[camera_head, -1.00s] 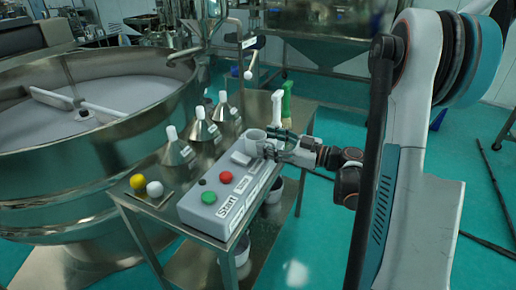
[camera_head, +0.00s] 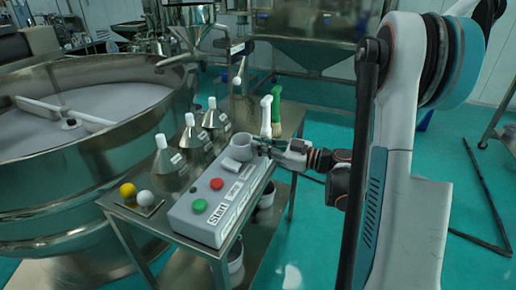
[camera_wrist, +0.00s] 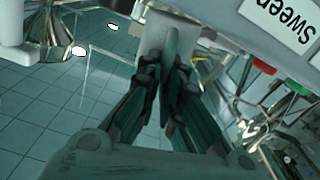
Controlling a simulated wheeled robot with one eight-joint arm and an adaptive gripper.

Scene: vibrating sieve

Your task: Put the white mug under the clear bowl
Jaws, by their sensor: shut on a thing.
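The white mug (camera_head: 241,146) is at the far end of the grey control box in the head view, apparently upright. My gripper (camera_head: 264,149) is at its right side, with the fingers closed on it, apparently at the handle. Whether the mug touches the surface beneath is unclear. I cannot pick out the clear bowl in either view.
The control box (camera_head: 205,218) sits on a metal cart. Several metal cones with white tops (camera_head: 190,140) stand left of the mug. A yellow ball (camera_head: 127,190), a white ball (camera_head: 144,198) and two brushes (camera_head: 266,115) are nearby. A large sieve (camera_head: 60,150) fills the left.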

